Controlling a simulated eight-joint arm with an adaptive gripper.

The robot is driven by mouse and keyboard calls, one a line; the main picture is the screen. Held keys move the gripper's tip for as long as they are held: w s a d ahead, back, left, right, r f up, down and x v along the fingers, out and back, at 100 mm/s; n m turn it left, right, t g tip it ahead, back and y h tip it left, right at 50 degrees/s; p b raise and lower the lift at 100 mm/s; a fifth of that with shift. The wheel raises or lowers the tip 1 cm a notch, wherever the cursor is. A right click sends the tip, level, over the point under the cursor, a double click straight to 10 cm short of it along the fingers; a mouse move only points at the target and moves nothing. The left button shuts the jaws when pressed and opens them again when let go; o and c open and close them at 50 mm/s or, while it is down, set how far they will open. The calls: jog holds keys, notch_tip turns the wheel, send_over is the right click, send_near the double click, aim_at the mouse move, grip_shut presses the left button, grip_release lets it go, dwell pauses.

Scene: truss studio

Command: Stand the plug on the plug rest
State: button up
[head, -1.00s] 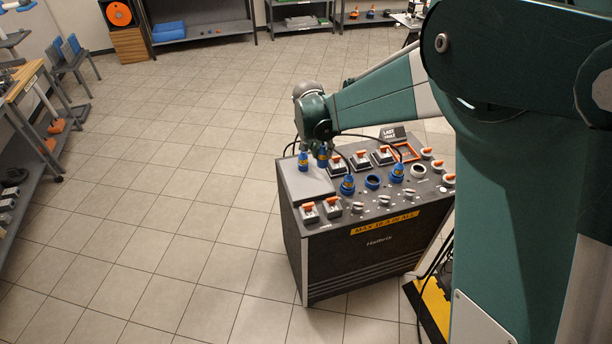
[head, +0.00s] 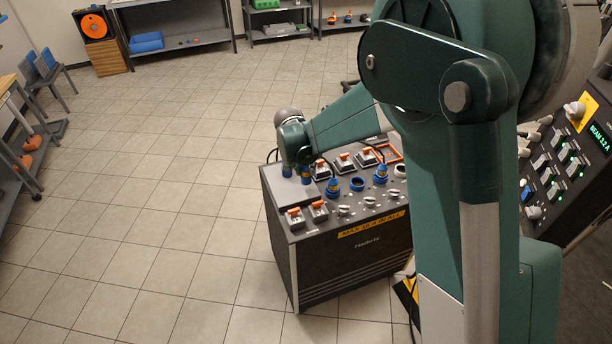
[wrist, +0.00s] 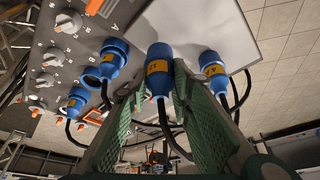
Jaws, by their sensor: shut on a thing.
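My gripper (wrist: 160,88) is shut on a blue plug (wrist: 158,60) with a yellow label, its cable trailing behind. In the head view the gripper is mostly hidden by my wrist, but the held plug (head: 305,177) shows below it. The pale grey plate (head: 287,194), which looks like the plug rest, lies on the left of the box top; it fills the upper middle of the wrist view (wrist: 225,22). The held plug's wide end faces this plate; I cannot tell whether they touch. A second blue plug (wrist: 213,68) stands at the plate beside it.
The black box (head: 350,255) carries orange-tipped switches (head: 318,205) and knobs. Two more blue plugs (head: 333,188) (head: 380,174) sit in sockets right of the plate. A sloped console (head: 570,165) stands at the far right. The floor (head: 150,220) left is clear.

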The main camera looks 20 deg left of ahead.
aim_at(306, 175)
jog(key=shift+f, duration=0.1)
jog(key=shift+f, duration=1.75)
jog(key=o, duration=1.1)
jog(key=shift+f, duration=0.1)
jog(key=shift+o, duration=0.2)
jog(key=v, duration=1.2)
jog(key=shift+p, duration=0.35)
